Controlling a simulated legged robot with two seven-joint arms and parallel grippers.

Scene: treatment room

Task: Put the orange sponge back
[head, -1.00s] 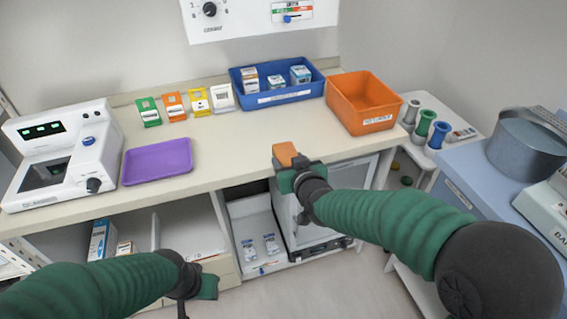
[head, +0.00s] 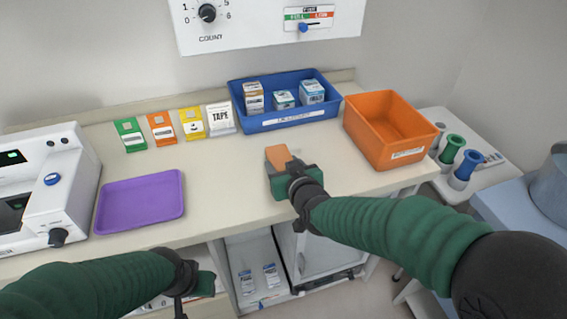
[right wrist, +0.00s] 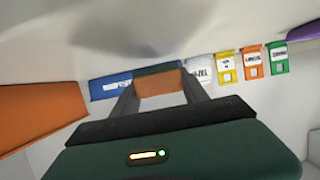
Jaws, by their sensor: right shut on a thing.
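The orange sponge (head: 278,156) is held in my right gripper (head: 282,163), over the front part of the counter in the head view. In the right wrist view the sponge (right wrist: 158,84) sits between the two fingers, with a dark green layer along one edge. My left gripper (head: 203,284) is low at the counter's front edge; its fingers are too unclear to tell open from shut. An orange bin (head: 408,155) stands on the counter at right, apart from the sponge, and its inside looks empty where visible.
A blue bin (head: 290,121) with several small boxes stands at the back. Several coloured cards (head: 162,128) line the back left. A purple tray (head: 140,203) and a white device (head: 45,190) are at left. The middle of the counter (head: 225,175) is clear.

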